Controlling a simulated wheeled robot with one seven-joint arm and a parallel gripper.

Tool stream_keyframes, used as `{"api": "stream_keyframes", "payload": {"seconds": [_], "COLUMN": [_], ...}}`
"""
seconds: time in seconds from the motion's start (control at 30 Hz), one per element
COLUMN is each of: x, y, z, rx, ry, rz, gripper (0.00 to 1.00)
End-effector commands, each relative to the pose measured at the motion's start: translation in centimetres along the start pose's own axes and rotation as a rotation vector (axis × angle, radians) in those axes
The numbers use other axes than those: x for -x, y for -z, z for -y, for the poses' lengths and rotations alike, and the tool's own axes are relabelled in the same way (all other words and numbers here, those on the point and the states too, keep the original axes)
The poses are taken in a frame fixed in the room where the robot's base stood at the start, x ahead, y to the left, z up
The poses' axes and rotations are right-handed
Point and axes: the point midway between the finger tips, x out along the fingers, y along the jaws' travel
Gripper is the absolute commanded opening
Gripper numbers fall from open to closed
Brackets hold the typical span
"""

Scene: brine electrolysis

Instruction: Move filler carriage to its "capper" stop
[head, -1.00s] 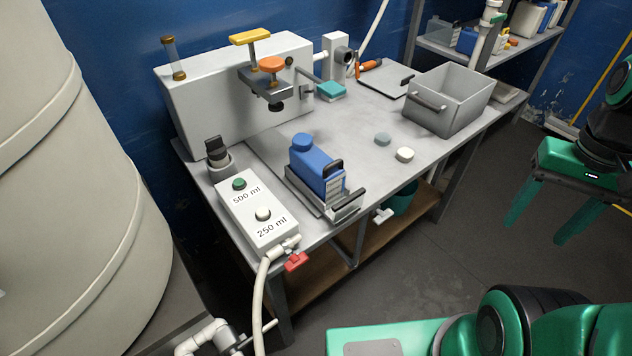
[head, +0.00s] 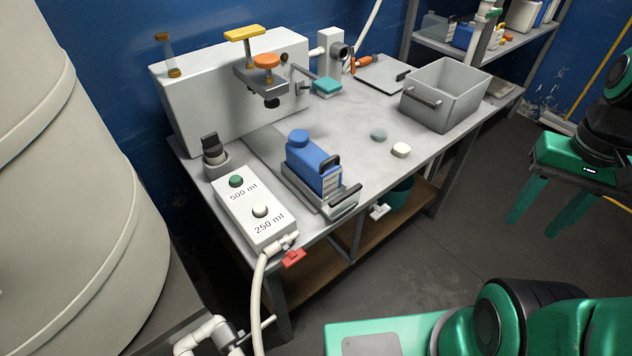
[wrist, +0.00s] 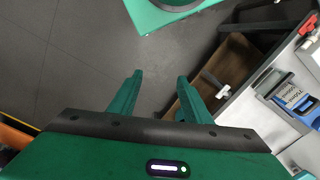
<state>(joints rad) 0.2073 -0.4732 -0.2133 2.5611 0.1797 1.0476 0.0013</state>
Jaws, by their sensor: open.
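The filler carriage (head: 335,207) is a metal tray with a dark handle at its front end, near the front edge of the steel table. A blue jug (head: 313,165) with a blue cap and a white label stands upright on it. The carriage (wrist: 270,84) and jug (wrist: 297,101) also show at the right of the wrist view. No "capper" label is readable. An orange-topped press head (head: 267,70) overhangs the table behind the jug. My gripper (head: 536,218) is off the table at the right, open and empty. In the wrist view its fingers (wrist: 160,88) are apart over the floor.
A red-handled valve (head: 293,258) sticks out at the front edge. A grey bin (head: 446,95) and two loose round caps (head: 401,150) are to the right. The floor beside the table is clear.

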Motion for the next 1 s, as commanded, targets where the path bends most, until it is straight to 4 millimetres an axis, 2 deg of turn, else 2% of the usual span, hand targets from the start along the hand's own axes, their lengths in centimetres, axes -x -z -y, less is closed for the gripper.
{"api": "stream_keyframes", "payload": {"seconds": [0.07, 0.17, 0.27, 0.4, 0.5, 0.57, 0.7, 0.8, 0.9, 1.0], "x": [0.5, 0.7, 0.8, 0.5, -0.1, -0.6, -2.0, -3.0, -3.6, -3.9], "y": [-0.3, 1.3, 3.4, 5.6, 6.2, 6.2, 4.8, 3.4, 2.3, 1.8], "z": [0.1, 1.8, 5.4, 12.0, 17.3, 20.6, 28.0, 31.9, 34.1, 35.2], "rx": [-0.009, -0.035, -0.078, -0.156, -0.210, -0.245, -0.320, -0.366, -0.397, -0.414], "ry": [0.005, -0.004, -0.014, -0.021, -0.019, -0.016, -0.008, -0.001, 0.002, 0.005], "rz": [-0.014, -0.015, -0.019, -0.030, -0.035, -0.037, -0.034, -0.029, -0.025, -0.022], "gripper": [0.28, 0.28, 0.28, 0.28, 0.28, 0.28, 0.28, 0.28, 0.28, 0.28]}}
